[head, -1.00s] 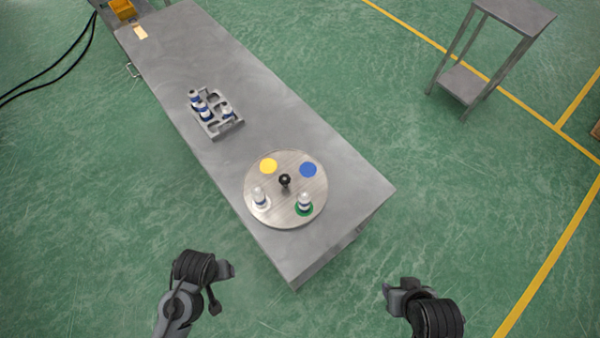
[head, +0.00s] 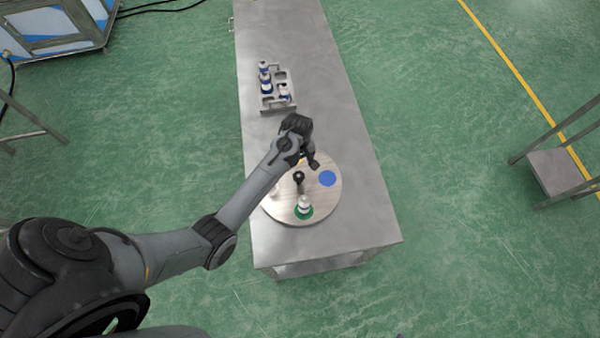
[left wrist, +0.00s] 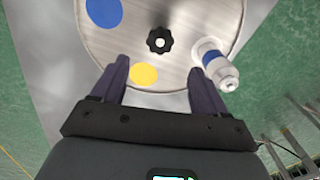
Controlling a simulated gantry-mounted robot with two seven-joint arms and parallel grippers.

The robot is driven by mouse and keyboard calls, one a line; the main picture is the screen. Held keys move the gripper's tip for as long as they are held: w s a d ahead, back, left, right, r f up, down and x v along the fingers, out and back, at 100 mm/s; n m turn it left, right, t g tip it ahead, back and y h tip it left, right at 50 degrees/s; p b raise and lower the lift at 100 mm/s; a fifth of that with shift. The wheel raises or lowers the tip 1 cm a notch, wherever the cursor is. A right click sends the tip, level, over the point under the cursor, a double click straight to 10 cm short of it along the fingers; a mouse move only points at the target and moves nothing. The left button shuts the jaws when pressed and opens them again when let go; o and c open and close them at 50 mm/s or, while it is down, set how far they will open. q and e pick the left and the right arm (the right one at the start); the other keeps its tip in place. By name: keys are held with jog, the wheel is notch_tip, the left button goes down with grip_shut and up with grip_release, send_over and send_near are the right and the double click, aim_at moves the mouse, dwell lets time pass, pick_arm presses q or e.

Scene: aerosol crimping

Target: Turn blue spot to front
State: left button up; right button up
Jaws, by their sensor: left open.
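The round metal turntable (head: 326,201) lies on the table with a black knob (head: 299,177) at its centre. Its blue spot (head: 327,178) is on the right side and bare. A bottle (head: 305,203) stands on the green spot (head: 305,214) at the front. My left gripper (head: 304,158) is over the back of the turntable, open and empty. In the left wrist view its fingers are apart, with the yellow spot (left wrist: 143,75) between them and the knob (left wrist: 159,40) beyond. A second bottle (left wrist: 217,65) stands beside the right finger; my arm mostly hides it in the head view. My right gripper is out of view.
A grey rack (head: 279,103) with several bottles stands on the table (head: 345,110) behind the turntable. The table is clear right of the turntable and at its front end. A metal stand (head: 560,165) is off to the right.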

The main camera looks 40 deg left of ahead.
aim_at(299, 175)
pick_arm(q)
notch_tip(299, 175, down, 9)
jog(key=shift+f, duration=0.15)
dwell(0.4)
grip_shut()
dwell(0.3)
